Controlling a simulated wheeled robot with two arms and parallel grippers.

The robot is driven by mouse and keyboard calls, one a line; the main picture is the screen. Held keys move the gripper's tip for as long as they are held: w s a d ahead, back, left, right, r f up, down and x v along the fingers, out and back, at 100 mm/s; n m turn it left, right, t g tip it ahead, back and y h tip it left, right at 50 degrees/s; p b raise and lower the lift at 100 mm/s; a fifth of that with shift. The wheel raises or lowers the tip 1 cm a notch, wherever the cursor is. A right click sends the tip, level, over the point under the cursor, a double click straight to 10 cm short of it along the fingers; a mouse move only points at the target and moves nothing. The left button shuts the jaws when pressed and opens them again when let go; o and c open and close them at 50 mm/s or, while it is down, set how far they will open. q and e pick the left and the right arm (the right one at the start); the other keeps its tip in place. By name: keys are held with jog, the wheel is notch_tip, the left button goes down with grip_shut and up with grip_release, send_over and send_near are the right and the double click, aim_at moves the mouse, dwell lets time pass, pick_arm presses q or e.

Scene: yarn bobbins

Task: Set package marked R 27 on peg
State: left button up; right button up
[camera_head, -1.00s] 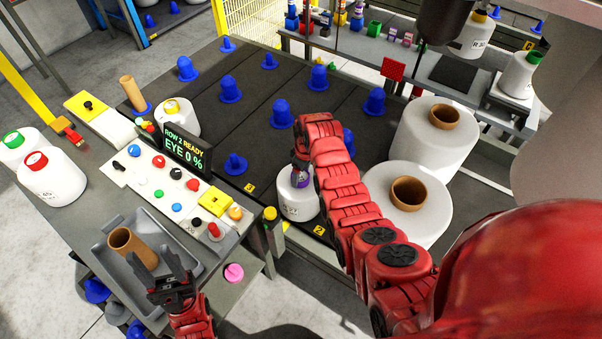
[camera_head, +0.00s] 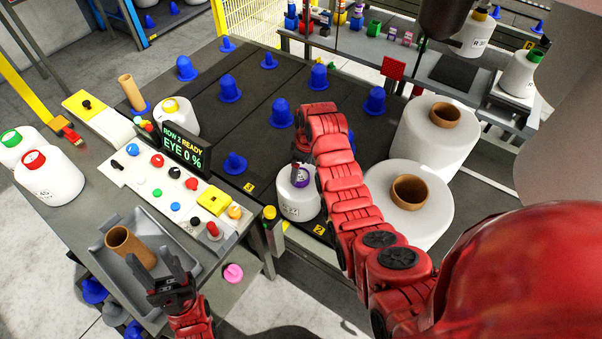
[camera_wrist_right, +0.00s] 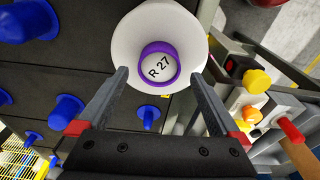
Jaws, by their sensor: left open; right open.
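The package marked R 27 is a white bobbin with a purple ring on top (camera_head: 297,205). It stands at the front edge of the dark peg board (camera_head: 262,130). In the right wrist view the package (camera_wrist_right: 128,40) shows its label inside the purple ring, between and just beyond my open fingers. My right gripper (camera_wrist_right: 160,85) is open around its near side; contact cannot be told. In the head view my right arm partly covers the package, and any peg under it is hidden.
Several blue pegs (camera_head: 282,114) stand on the board. Two large white bobbins (camera_head: 432,140) stand right of my right arm. A control panel (camera_head: 160,180) with buttons and a display (camera_head: 186,147) lies to the left. A brown tube (camera_head: 130,245) is in the tray.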

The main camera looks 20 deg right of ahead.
jog(key=r, duration=0.3)
jog(key=r+p, duration=0.1)
jog(key=r, duration=0.1)
jog(key=shift+s+d, duration=0.1)
jog(key=shift+d, duration=0.15)
notch_tip(320, 180, up, 9)
jog(key=s+p, duration=0.1)
jog(key=p, duration=0.8)
jog(key=shift+d, duration=0.35)
jog(key=shift+f, duration=0.15)
